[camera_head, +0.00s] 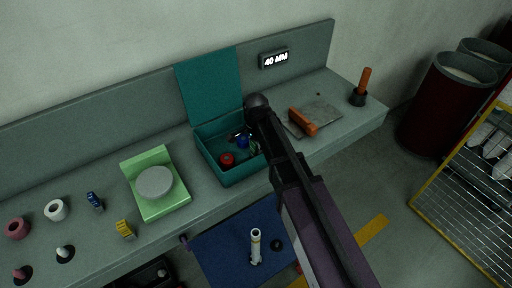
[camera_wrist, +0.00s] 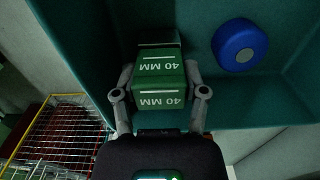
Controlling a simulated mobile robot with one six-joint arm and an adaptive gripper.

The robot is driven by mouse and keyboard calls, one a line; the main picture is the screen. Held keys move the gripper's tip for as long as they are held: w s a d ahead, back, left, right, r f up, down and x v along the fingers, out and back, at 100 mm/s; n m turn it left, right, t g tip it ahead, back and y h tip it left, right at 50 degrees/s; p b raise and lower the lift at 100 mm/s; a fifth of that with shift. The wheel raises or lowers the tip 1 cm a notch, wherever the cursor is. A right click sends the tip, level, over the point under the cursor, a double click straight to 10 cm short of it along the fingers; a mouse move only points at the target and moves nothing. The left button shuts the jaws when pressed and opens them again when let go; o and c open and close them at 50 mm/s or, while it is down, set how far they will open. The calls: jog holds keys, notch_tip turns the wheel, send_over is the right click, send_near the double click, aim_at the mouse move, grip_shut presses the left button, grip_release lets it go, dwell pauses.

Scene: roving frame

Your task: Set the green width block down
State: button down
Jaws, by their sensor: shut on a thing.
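The green width block (camera_wrist: 160,68), marked 40 MM on two faces, is between the fingers of my gripper (camera_wrist: 160,82) in the wrist view. My gripper is shut on it. In the wrist view the block is over or inside the teal box (camera_wrist: 255,112); whether it touches the floor of the box I cannot tell. In the head view my gripper (camera_head: 246,138) is at the open teal box (camera_head: 238,178), and my arm hides part of the box and most of the block. A sign reading 40 MM (camera_head: 276,60) is on the back panel.
A blue round piece (camera_wrist: 240,44) lies in the box beside the block, and a red one (camera_head: 227,158) lies near the box front. A green scale-like stand (camera_head: 168,210) is left of the box. A grey plate (camera_head: 322,116) with an orange-handled tool (camera_head: 302,121) is right.

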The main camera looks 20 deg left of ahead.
jog(key=shift+f, duration=0.1)
jog(key=shift+c, duration=0.6)
grip_release()
notch_tip(320, 180, up, 12)
jog(key=p, duration=1.2)
dwell(0.8)
jog(key=s+d+n, duration=0.2)
jog(key=d+n, duration=0.2)
jog(key=d, duration=1.3)
jog(key=s+d+n, duration=0.3)
jog(key=d+n, duration=0.1)
jog(key=d, duration=1.4)
jog(key=shift+s+d, duration=0.35)
